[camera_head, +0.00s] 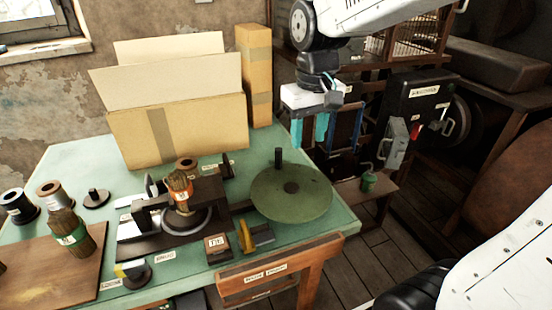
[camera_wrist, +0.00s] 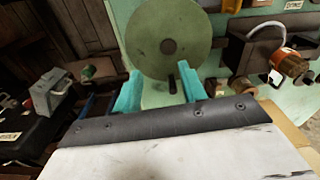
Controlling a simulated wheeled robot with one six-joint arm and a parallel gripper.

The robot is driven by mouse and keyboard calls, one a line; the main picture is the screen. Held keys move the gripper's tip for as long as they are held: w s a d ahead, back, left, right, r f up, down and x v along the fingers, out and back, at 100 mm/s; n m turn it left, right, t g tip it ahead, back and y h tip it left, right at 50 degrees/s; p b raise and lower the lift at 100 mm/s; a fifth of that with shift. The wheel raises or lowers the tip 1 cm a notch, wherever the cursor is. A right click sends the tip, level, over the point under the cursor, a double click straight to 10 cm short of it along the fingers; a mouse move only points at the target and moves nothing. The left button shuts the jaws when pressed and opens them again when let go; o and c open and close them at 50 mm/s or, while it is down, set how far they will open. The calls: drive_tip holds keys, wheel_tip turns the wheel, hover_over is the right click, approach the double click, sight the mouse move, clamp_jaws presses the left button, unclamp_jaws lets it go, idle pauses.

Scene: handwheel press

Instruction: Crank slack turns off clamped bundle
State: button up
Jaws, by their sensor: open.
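The green handwheel (camera_head: 300,198) lies flat at the table's right end, with a dark upright crank handle (camera_head: 278,157) near its back rim. A bristle bundle with an orange label (camera_head: 180,192) stands in the dark press (camera_head: 130,246) to the left of the wheel. My gripper (camera_head: 309,143) is open, its teal fingers pointing down above and to the right of the handle. In the wrist view, the wheel (camera_wrist: 150,45) lies beyond the fingers (camera_wrist: 159,75); the handle (camera_wrist: 183,68) shows by the right finger. I cannot tell whether they touch.
Cardboard boxes (camera_head: 180,130) stand at the back of the green table (camera_head: 95,155). A yellow-and-black piece (camera_head: 255,238) sits before the wheel.

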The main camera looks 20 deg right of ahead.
hover_over(279, 149)
drive_tip(key=shift+n+g, duration=0.3)
drive_tip(key=shift+n, duration=0.1)
drive_tip(key=f, duration=0.6)
drive_tip(key=shift+s+f, duration=0.3)
drive_tip(key=shift+f, duration=0.05)
drive_tip(key=f, duration=0.8)
drive_tip(key=shift+w+a, duration=0.1)
drive_tip(key=shift+w, duration=0.15)
clamp_jaws()
